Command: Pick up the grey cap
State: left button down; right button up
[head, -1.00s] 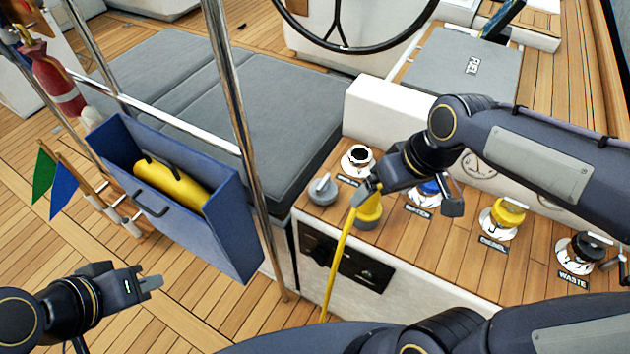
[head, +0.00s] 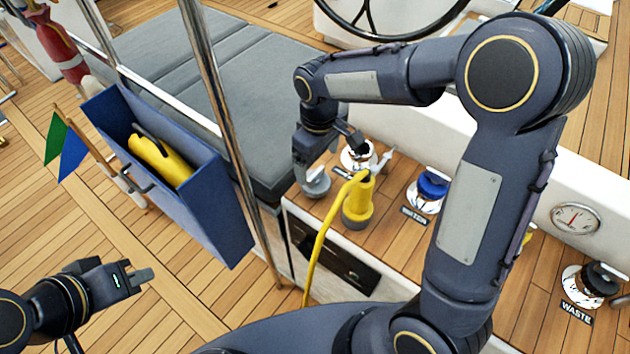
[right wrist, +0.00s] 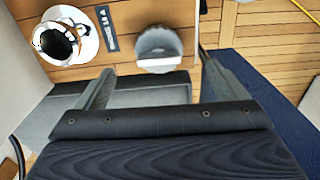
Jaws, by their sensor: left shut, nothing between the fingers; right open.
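The grey cap (head: 316,184) sits on the wooden deck ledge near its left corner, partly covered by my right gripper in the head view. The cap (right wrist: 158,50) shows whole in the right wrist view, ahead of the fingers and between their lines, not gripped. My right gripper (head: 322,150) hangs just above and behind the cap in the head view. Its fingers (right wrist: 158,68) are apart and empty. My left gripper (head: 142,278) is shut and empty at the lower left, far from the cap.
A white filler ring with a dark opening (right wrist: 60,40) stands beside the cap. A yellow plug (head: 357,205) with a yellow cable stands close on the right. A blue cap (head: 432,188) lies further right. A blue box (head: 235,215) and steel post are left.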

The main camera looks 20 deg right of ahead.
aim_at(316, 173)
jog(key=shift+w+a+f, duration=0.15)
jog(key=shift+a+f, duration=0.05)
jog(key=shift+f, duration=0.65)
jog(key=f, duration=0.6)
jog(key=shift+w+f, duration=0.2)
jog(key=shift+f, duration=0.05)
jog(key=c, duration=1.2)
jog(key=shift+o, duration=0.2)
jog(key=shift+r, duration=0.2)
